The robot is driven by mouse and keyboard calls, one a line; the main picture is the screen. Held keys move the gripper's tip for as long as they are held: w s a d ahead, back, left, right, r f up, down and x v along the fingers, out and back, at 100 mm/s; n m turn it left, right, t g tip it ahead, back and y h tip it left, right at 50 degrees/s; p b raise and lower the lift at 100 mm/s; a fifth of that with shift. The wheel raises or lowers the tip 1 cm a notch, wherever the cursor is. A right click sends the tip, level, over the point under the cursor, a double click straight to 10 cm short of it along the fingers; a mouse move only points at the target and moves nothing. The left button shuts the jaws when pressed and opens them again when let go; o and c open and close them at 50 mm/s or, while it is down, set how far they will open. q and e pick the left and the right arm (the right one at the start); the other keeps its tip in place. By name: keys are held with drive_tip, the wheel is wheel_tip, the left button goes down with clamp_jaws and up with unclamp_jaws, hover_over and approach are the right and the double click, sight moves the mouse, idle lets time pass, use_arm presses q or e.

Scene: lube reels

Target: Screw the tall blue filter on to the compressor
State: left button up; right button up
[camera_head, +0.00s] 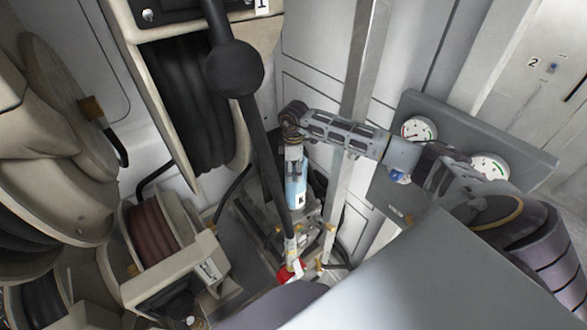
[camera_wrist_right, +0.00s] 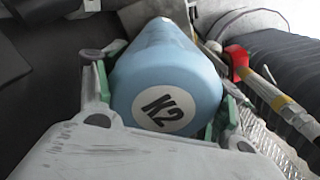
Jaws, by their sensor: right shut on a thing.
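The tall blue filter (camera_head: 297,188) stands about upright in the head view, with a white label whose "K" shows. In the right wrist view the filter (camera_wrist_right: 190,75) fills the middle, with a round white "K2" label. My right gripper (camera_head: 294,160) comes from the right and is shut on the filter's upper part, a green-edged finger on each side in the wrist view. Below the filter is metal equipment with brass fittings (camera_head: 327,228), perhaps the compressor. The filter's lower end is hard to make out, so I cannot tell whether it touches a mount. My left gripper is not in view.
A black hose with a ball (camera_head: 235,68) hangs just left of the filter, ending near a red fitting (camera_head: 290,271). A metal post (camera_head: 352,130) stands close on the right. Hose reels (camera_head: 155,232) crowd the left. A gauge panel (camera_head: 455,140) is behind my right arm.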

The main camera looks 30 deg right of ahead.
drive_tip(key=shift+f, duration=0.1)
drive_tip(key=o, duration=1.4)
drive_tip(key=shift+o, duration=0.7)
drive_tip(key=shift+r, duration=3.1)
drive_tip(key=shift+a+f, duration=0.1)
